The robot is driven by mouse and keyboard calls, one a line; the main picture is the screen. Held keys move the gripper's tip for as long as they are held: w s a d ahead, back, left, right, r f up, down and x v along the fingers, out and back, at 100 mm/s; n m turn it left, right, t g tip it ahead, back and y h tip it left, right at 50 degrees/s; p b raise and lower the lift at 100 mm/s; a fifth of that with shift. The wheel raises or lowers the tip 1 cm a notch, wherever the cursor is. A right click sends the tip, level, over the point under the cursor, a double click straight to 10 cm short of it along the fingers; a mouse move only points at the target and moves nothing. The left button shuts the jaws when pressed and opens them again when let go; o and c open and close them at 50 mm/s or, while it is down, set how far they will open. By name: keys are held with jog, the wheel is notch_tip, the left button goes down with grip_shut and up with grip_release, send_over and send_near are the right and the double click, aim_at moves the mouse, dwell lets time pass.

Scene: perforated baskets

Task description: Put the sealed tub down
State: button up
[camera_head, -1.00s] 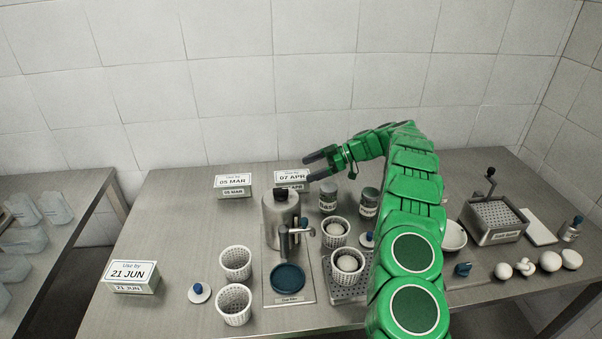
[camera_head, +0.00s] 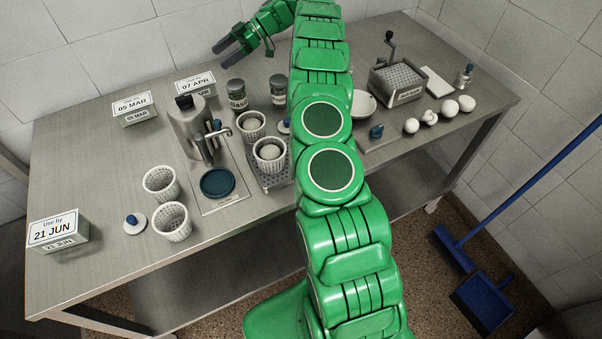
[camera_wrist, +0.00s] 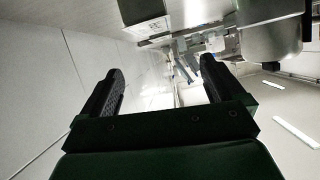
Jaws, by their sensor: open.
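My gripper (camera_head: 218,55) is open and empty, held above the back of the steel table, just behind and to the right of the 07 APR label block (camera_head: 195,84). In the wrist view both dark fingers stand apart with nothing between them (camera_wrist: 160,75). I cannot single out a sealed tub in the current views. White perforated baskets stand on the table: two empty-looking ones (camera_head: 161,183) (camera_head: 172,221) at the front left, and two (camera_head: 251,125) (camera_head: 269,154) holding pale round contents near the middle. A round blue disc (camera_head: 217,183) lies on the metal machine's base.
A metal machine (camera_head: 192,130), spice jars (camera_head: 237,95) (camera_head: 278,90), 05 MAR (camera_head: 134,108) and 21 JUN (camera_head: 57,230) label blocks crowd the table. A crank box (camera_head: 397,84) and white balls (camera_head: 448,108) are at right. The left table surface (camera_head: 85,165) is clear.

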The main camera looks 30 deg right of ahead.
jog(key=s+a+r+m+g+h, duration=0.1)
jog(key=s+a+r+m+h, duration=0.25)
jog(key=s, duration=0.55)
jog(key=s+a+r+m+g, duration=0.1)
jog(key=s+a+r+m, duration=0.1)
jog(key=s+a+r, duration=0.45)
jog(key=s+a+r+m+h, duration=0.25)
jog(key=s+r, duration=0.25)
jog(key=s, duration=0.6)
jog(key=s+d+f+m+h, duration=0.1)
jog(key=s+d+m+h, duration=0.1)
jog(key=s, duration=0.9)
jog(key=s+d+f+m+h, duration=0.1)
jog(key=s+d+m+h, duration=0.1)
jog(key=s, duration=1)
jog(key=s+d+f+m+h, duration=0.2)
jog(key=s+d+m+h, duration=0.1)
jog(key=s, duration=0.8)
jog(key=shift+s+d+m, duration=0.4)
jog(key=shift+d+m, duration=0.35)
jog(key=shift+m, duration=0.35)
jog(key=shift+o, duration=0.4)
